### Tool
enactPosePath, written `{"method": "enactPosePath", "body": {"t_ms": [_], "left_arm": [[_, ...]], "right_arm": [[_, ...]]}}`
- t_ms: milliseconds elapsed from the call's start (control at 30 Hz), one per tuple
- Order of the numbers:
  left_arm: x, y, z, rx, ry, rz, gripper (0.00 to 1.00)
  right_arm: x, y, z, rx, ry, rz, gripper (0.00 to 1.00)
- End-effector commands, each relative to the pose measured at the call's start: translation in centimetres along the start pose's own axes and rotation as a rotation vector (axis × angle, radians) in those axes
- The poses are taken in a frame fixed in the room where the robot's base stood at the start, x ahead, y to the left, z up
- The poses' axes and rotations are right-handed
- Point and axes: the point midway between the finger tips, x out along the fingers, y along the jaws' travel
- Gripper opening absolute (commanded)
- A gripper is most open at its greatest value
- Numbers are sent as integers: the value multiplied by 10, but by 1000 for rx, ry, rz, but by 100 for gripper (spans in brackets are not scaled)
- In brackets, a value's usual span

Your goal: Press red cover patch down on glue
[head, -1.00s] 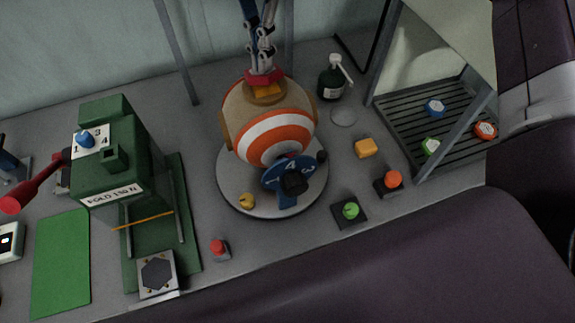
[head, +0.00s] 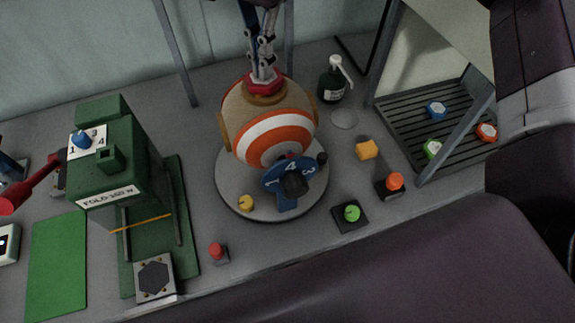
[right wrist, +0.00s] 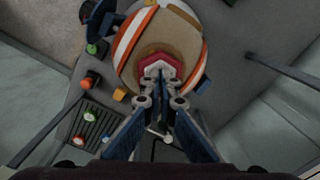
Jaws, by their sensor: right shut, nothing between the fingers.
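The red cover patch (head: 265,88) lies on top of the big tan, orange and white ball (head: 270,132). The glue is not visible; the patch covers that spot. My right gripper (head: 264,76) is shut and comes down from above, with its fingertips at the upper face of the patch, seemingly touching it. In the right wrist view the shut fingertips (right wrist: 159,68) are over the middle of the red patch (right wrist: 172,63), with nothing between them. My left gripper is not in view.
The ball rests on a round grey base (head: 240,200) with a blue numbered dial (head: 287,203) in front. A green press (head: 110,160) stands left. A dark pump bottle (head: 333,82), yellow cube (head: 367,149) and slatted rack (head: 400,115) are right. Buttons line the front.

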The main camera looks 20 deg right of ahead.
Motion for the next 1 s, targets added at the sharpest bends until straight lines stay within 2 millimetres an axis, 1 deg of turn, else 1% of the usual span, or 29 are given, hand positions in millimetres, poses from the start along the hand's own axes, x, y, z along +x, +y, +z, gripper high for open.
{"method": "enactPosePath", "body": {"t_ms": [200, 333, 1000], "left_arm": [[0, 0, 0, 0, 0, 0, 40], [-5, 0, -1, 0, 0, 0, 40], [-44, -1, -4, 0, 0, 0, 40]], "right_arm": [[0, 0, 0, 0, 0, 1, 0], [-6, 0, 0, 0, 0, 0, 0], [-61, 0, 0, 0, 0, 0, 0]]}}
